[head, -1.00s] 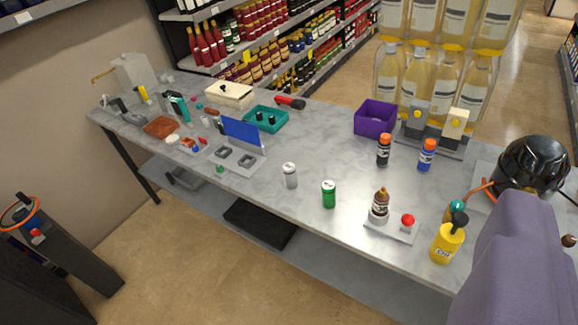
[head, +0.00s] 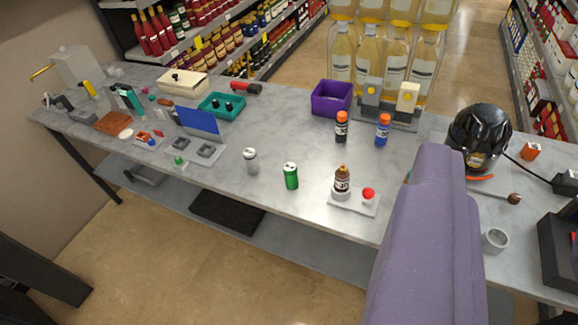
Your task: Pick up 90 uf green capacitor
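A green cylindrical capacitor (head: 291,176) with a pale top stands upright near the front edge of the marble-topped table (head: 290,215), in the middle of the head view. A silver-grey cylinder (head: 251,160) of similar shape stands to its left. The writing on both is too small to read. A purple-grey link of my arm fills the lower right of the view, well to the right of the green capacitor. My gripper's fingers do not show.
A brown bottle (head: 342,180) and red button (head: 368,194) sit on a white plate to the right. Black-bodied (head: 341,128) and blue (head: 382,130) bottles stand behind. A purple bin (head: 331,98) and teal tray (head: 222,105) are farther back. Bare tabletop surrounds the green capacitor.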

